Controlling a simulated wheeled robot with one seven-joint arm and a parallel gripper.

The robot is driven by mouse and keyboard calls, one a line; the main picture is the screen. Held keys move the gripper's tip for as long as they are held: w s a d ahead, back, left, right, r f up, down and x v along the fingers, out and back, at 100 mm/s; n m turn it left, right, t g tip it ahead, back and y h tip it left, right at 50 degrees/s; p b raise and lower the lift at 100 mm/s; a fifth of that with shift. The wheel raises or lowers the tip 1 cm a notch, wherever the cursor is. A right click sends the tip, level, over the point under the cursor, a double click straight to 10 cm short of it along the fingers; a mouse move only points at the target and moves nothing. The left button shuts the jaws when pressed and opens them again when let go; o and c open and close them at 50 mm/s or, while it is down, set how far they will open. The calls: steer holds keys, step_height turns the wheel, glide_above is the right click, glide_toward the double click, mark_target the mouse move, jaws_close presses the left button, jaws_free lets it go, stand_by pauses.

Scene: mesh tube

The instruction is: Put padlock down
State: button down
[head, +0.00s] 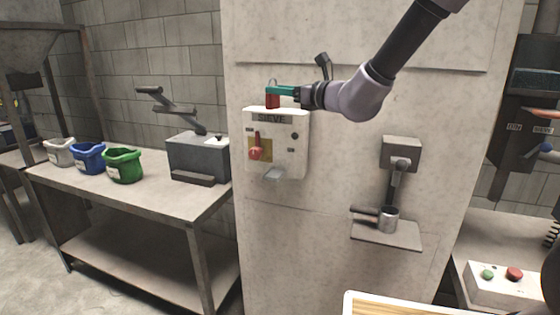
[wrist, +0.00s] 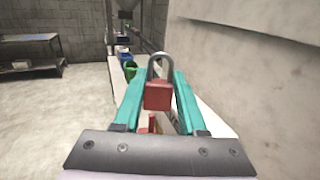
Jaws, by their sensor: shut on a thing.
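A red padlock (head: 272,99) with a grey shackle is between the teal fingers of my gripper (head: 281,91). In the wrist view the padlock (wrist: 157,95) hangs upright between the fingertips, shackle up, and my gripper (wrist: 157,90) is shut on it.
The SIEVE box is on a concrete pillar (head: 345,210). A tray edge (head: 352,302) shows at the bottom.

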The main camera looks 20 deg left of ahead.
step_height(320, 180, down, 20)
steer(key=shift+r, duration=0.1)
stand_by(0.4)
steer(key=c, duration=0.8)
jaws_free()
steer(key=shift+o, duration=0.2)
